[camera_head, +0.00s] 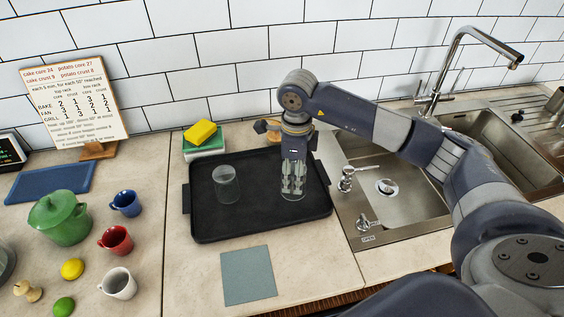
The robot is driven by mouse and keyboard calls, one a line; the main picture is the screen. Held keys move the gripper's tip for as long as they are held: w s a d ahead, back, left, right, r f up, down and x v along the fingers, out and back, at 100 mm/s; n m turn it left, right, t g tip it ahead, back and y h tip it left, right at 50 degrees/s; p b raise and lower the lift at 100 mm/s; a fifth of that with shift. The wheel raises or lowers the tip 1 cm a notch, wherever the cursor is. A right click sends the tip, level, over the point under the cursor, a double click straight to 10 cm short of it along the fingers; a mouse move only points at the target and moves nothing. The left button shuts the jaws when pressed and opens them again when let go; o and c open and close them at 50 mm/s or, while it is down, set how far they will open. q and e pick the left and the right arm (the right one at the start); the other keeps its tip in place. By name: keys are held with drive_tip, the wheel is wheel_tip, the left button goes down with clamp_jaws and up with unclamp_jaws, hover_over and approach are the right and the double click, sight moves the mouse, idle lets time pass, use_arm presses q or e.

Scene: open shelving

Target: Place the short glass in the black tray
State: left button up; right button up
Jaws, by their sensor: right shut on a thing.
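The black tray (254,230) lies flat on the counter in the middle. A clear glass (227,185) stands upright in its left half. My right gripper (293,186) points down over the tray's right half, shut on a second clear glass (293,196). That glass is upright; its outline is faint around the fingers. I cannot tell whether its base touches the tray, or which of the two glasses is the shorter. My left gripper is out of view.
A yellow sponge (200,132) lies on a green and white block behind the tray. The sink (400,200) is to the right. A grey-blue cloth (248,275) lies in front. A green pot (60,218) and several mugs stand at left.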

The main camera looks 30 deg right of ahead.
drive_tip(key=w+f+p, duration=0.1)
drive_tip(key=w, duration=0.1)
drive_tip(key=w+f+p, duration=0.1)
drive_tip(key=w, duration=0.1)
drive_tip(key=w+f+p, duration=0.1)
drive_tip(key=w, duration=0.1)
drive_tip(key=shift+d+f, duration=0.2)
drive_tip(key=shift+d, duration=0.1)
drive_tip(key=shift+w+f, duration=0.1)
drive_tip(key=shift+f, duration=0.15)
drive_tip(key=shift+f, duration=0.15)
drive_tip(key=o, duration=0.7)
drive_tip(key=shift+f, duration=0.1)
drive_tip(key=o, duration=0.5)
